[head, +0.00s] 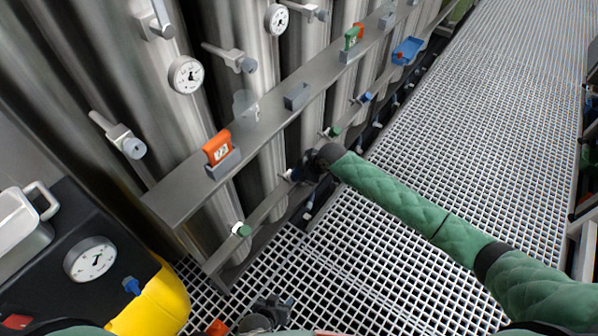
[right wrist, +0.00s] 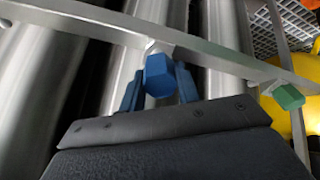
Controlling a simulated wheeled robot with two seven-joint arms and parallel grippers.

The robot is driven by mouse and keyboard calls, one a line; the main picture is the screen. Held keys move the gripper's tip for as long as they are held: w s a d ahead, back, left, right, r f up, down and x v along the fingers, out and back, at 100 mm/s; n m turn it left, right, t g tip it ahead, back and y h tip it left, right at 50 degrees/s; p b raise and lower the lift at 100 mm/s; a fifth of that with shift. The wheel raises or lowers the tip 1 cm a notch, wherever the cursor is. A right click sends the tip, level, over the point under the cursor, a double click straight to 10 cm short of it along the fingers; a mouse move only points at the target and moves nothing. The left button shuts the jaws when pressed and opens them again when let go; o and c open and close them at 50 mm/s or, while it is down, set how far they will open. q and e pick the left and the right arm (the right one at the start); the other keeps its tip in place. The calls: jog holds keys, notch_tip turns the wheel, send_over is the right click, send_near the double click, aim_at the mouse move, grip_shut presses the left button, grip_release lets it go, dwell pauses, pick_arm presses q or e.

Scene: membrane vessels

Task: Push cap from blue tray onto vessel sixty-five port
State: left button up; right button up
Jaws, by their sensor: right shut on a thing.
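In the right wrist view a blue hexagonal cap (right wrist: 158,76) sits between the two blue fingers of my right gripper (right wrist: 159,88), which is shut on it. The cap is up against a port on the metal rail (right wrist: 100,20); I cannot tell how far it is seated. In the head view my right gripper (head: 308,166) is at the lower rail, between two green-capped ports, and largely hides the cap. The vessel numbers are not readable.
Green caps (head: 241,230) and a blue cap (head: 365,97) sit on other ports. A yellow-and-black machine (head: 165,300) stands lower left. The grating (head: 470,120) is clear.

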jog(key=shift+b+x, duration=0.6)
jog(key=shift+x, duration=0.6)
dwell(0.4)
jog(key=o, duration=1.2)
jog(key=shift+d+f, duration=0.1)
jog(key=shift+d, duration=0.05)
jog(key=shift+c, duration=0.2)
jog(key=v, duration=0.7)
jog(key=shift+d+r, duration=0.2)
jog(key=shift+r, duration=0.15)
jog(key=shift+s, duration=0.1)
